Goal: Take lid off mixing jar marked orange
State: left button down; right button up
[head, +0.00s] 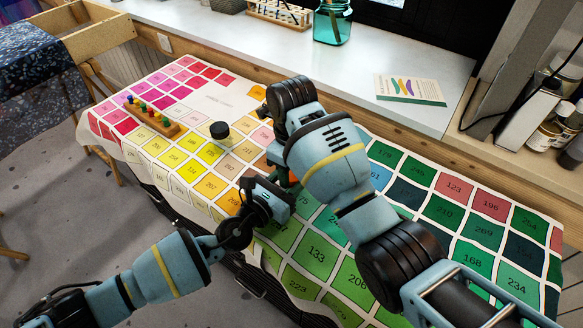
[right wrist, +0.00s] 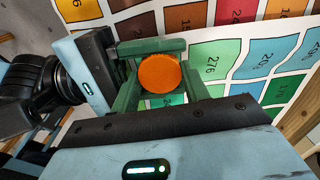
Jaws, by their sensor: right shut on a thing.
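An orange round piece (right wrist: 160,73), the mixing jar or its lid, lies between green fingers in the right wrist view. In the head view, only a small bit of orange (head: 293,177) shows under my right wrist. My right gripper (right wrist: 172,80) is shut on this orange piece. My left gripper (head: 284,186) reaches in from the left, right beside the same spot. Its fingers are mostly hidden, so I cannot tell its opening. Where the lid meets the jar is hidden.
A small jar with a black top (head: 219,130) stands on the colour-chart cloth (head: 262,120). A wooden rack of coloured pegs (head: 152,117) is at the left. A card (head: 410,89) and a teal glass jar (head: 332,24) are on the white sill. The cloth's right side is clear.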

pick_arm(q)
jog(key=shift+f, duration=0.1)
pick_arm(e)
jog(key=shift+n, duration=1.3)
jog(key=o, duration=1.1)
jog(key=shift+c, duration=0.2)
jog(key=shift+w+r, duration=0.1)
jog(key=shift+r, duration=2.15)
pick_arm(q)
jog(key=c, duration=0.7)
grip_release()
jog(key=shift+s, duration=0.1)
jog(key=v, duration=0.7)
jog(key=shift+s+a, duration=0.25)
jog(key=shift+a, duration=0.05)
pick_arm(e)
jog(key=shift+r, duration=0.3)
